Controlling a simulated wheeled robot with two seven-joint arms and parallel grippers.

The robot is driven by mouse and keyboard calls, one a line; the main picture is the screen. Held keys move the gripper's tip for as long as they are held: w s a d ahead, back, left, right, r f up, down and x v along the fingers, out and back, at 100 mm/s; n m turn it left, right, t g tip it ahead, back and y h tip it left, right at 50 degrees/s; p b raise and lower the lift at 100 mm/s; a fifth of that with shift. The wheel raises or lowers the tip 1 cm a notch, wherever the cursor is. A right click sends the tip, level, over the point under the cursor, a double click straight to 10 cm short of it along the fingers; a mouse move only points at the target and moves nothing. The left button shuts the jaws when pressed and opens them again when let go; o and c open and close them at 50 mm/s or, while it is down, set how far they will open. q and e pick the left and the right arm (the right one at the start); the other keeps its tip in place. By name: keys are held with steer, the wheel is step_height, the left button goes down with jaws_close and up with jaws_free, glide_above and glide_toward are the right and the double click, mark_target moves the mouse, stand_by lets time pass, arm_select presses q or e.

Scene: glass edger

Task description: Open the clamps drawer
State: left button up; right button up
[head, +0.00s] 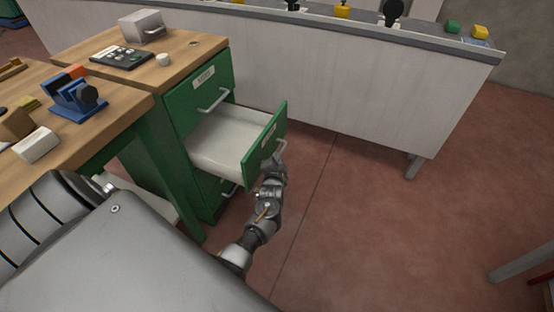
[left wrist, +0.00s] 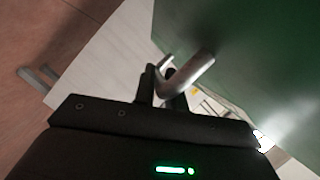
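The green cabinet (head: 205,85) has a middle drawer (head: 225,140) pulled well out, and its pale inside looks empty. The drawer front (head: 262,147) carries a small label that I cannot read, so I cannot confirm it is the clamps drawer. Its metal handle (head: 282,150) also shows in the left wrist view (left wrist: 190,75). My left gripper (head: 275,168) is at this handle; in the left wrist view its dark fingers (left wrist: 162,90) are close together with the bar between them. The top drawer (head: 200,90) is closed. My right gripper is out of view.
A wooden bench with a blue vise (head: 78,98) and a white block (head: 36,145) stands at the left. A long grey-topped counter (head: 330,75) runs behind the open drawer.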

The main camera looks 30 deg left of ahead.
arm_select(q)
steer(key=o, duration=0.4)
steer(key=shift+o, duration=0.2)
steer(key=shift+s+d, duration=0.1)
steer(key=shift+s, duration=0.05)
steer(key=p+v, duration=0.2)
steer(key=v, duration=0.8)
steer(key=shift+s+d, duration=0.15)
steer(key=shift+s, duration=0.05)
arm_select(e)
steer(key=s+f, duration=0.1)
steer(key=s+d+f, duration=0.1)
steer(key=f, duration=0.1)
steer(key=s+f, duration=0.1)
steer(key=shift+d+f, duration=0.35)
